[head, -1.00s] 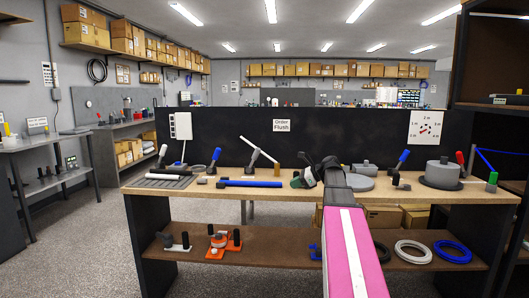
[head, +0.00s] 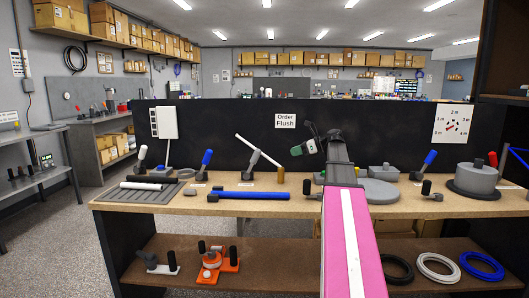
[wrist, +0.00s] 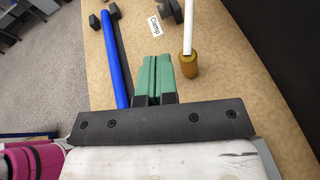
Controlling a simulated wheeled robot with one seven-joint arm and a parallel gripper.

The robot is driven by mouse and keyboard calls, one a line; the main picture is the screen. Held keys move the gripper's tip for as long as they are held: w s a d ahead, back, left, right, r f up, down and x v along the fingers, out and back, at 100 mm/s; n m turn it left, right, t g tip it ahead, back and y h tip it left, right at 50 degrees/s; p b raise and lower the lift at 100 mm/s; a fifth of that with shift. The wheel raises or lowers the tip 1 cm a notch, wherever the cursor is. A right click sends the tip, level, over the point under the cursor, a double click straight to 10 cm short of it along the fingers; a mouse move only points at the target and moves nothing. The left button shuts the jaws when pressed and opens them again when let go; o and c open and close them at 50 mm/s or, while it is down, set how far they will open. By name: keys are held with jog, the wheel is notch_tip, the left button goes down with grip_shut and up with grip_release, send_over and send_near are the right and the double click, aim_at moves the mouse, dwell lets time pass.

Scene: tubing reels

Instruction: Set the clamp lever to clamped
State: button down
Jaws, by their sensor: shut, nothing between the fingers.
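The clamp lever (head: 258,151) stands on the bench below the "Order Flush" sign. It has a grey tilted bracket and a long white bar that slopes from upper left down to the right. The bar's lower end meets or overlaps a brass-coloured post (head: 280,174); I cannot tell if they touch. In the wrist view, the white bar (wrist: 189,25) ends at the post (wrist: 188,66), near a "Clamp" label (wrist: 155,25). My gripper (head: 296,150) is raised above the bench, right of the lever. Its green fingers (wrist: 154,58) are shut and empty, apart from the lever.
A blue tube (head: 248,196) lies along the bench front, left of the gripper in the wrist view. A blue-handled lever (head: 206,159) stands to the left. Grey discs and a drum (head: 477,179) stand to the right. A black panel (head: 215,130) backs the bench.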

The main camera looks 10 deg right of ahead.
jog(key=shift+w+a, duration=0.1)
jog(key=shift+a, duration=0.05)
jog(key=w+r+x, duration=0.1)
jog(key=r+x, duration=0.1)
jog(key=x, duration=1)
jog(key=shift+a+r, duration=0.2)
jog(key=shift+a, duration=0.4)
